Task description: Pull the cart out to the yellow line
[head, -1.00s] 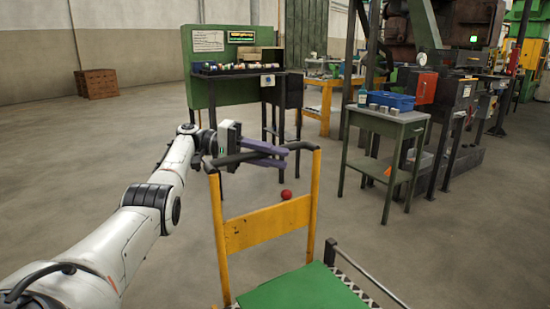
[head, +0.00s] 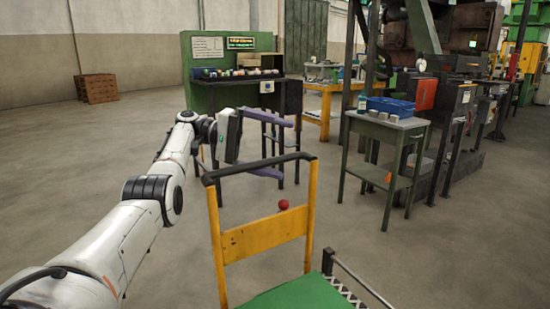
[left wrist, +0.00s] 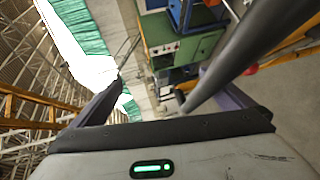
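The cart has a yellow upright frame (head: 264,237), a black handle bar (head: 260,167) and a green deck (head: 305,295), all low in the middle of the head view. My left gripper (head: 278,147) is open at the handle, one purple finger above the bar and the other close to bar level. In the left wrist view the dark bar (left wrist: 235,62) runs diagonally near the right-hand finger. I cannot tell if it touches. My right gripper is not in view. No yellow floor line shows.
A small grey-green table (head: 388,121) with a blue box stands right of the cart. A green-backed workbench (head: 199,97) is behind. A red ball (head: 284,204) shows by the cart frame. Wooden crates (head: 96,88) lie far left. The floor on the left is clear.

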